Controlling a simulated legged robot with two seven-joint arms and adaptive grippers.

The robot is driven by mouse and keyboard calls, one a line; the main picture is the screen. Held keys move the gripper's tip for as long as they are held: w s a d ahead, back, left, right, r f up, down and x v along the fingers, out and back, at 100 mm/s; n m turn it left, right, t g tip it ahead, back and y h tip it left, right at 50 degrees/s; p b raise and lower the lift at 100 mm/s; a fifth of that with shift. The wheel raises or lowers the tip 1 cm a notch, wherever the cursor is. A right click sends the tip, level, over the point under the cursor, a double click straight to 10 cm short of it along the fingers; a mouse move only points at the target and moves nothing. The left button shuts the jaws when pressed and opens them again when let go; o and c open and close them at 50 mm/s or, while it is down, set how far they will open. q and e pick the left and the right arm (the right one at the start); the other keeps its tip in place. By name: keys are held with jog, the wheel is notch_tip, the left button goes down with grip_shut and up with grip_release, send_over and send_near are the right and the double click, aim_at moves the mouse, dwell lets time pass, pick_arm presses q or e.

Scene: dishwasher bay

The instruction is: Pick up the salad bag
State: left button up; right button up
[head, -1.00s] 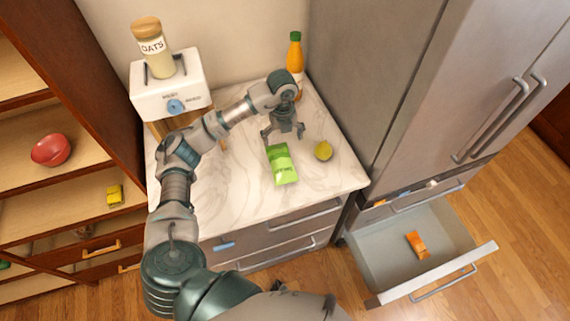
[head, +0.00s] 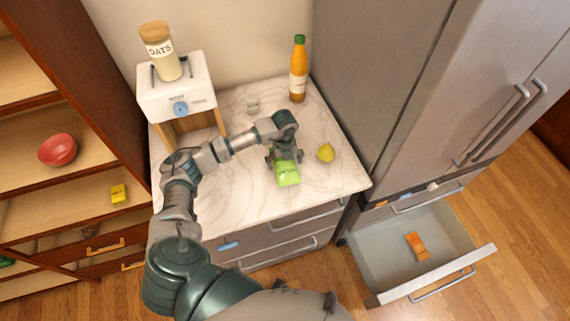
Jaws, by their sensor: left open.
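The green salad bag (head: 288,175) lies on the white marble counter, left of the lemon. My left gripper (head: 285,159) is over the far end of the bag, with its fingers pointing down. The fingers are apart, and the gripper and wrist hide the bag's far part. I cannot tell whether the fingers touch the bag. My right gripper is not in view.
A lemon (head: 326,153) lies close to the right of the gripper. An orange bottle (head: 298,70) stands behind, by the fridge (head: 440,90). A toaster (head: 178,98) with an oats jar (head: 160,50) on top is at back left. An open drawer (head: 376,270) holds an orange packet (head: 417,246).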

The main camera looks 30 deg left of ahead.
pick_arm(q)
jog(key=shift+a, duration=0.35)
jog(key=c, duration=1.2)
jog(key=shift+d+r, duration=0.15)
jog(key=shift+d, duration=0.35)
jog(key=shift+c, duration=0.4)
